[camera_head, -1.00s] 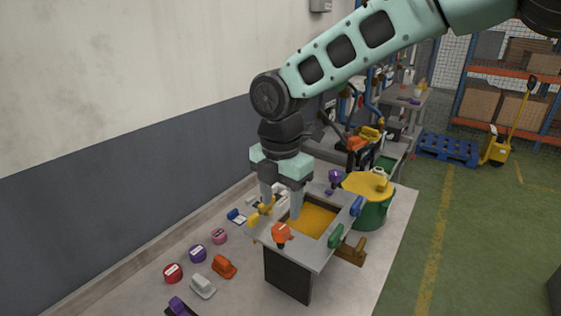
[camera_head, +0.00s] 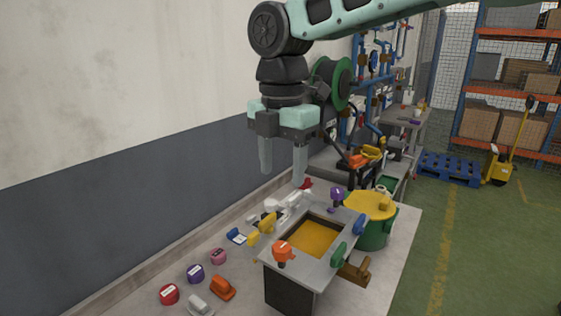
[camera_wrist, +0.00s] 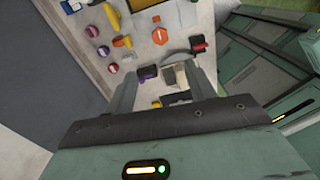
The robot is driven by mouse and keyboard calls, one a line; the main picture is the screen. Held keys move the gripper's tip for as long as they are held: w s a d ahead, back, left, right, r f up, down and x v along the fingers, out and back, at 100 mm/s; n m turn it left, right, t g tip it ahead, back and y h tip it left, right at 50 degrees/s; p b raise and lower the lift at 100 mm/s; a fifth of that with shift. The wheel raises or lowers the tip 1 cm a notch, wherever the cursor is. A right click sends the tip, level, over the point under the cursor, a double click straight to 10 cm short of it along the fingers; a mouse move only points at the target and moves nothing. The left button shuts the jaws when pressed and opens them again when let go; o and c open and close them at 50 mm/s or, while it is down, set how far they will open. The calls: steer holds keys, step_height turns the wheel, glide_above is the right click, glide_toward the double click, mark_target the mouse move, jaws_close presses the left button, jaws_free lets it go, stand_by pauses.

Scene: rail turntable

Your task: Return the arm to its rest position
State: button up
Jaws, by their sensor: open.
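My gripper (camera_head: 283,165) hangs fingers-down above the workbench in the head view, left of and above the rail turntable box. Its two fingers are apart with nothing between them. The arm reaches in from the upper right, and its upper part is cut off by the top edge of the picture. In the wrist view the fingers (camera_wrist: 165,92) also stand apart, with the bench and small objects seen beyond them.
The grey-topped box with a yellow inset (camera_head: 310,238) carries coloured clamps, including an orange one (camera_head: 283,252). Several small coloured items lie left on the bench. A wall is close on the left.

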steer(key=s+d+f+m+b, duration=0.2)
steer(key=s+d+f+m, duration=0.4)
steer(key=s+f+m, duration=0.3)
steer(key=s+d+f+m+b, duration=0.2)
steer(key=s+d+f+m, duration=0.3)
steer(key=s, duration=1)
step_height(320, 180, down, 4)
steer(key=m, duration=0.5)
steer(key=shift+d+r+m+y+b, duration=0.15)
steer(key=shift+d+m+y+b, duration=0.15)
steer(key=shift+d+m+b, duration=0.1)
steer(key=shift+w, duration=0.1)
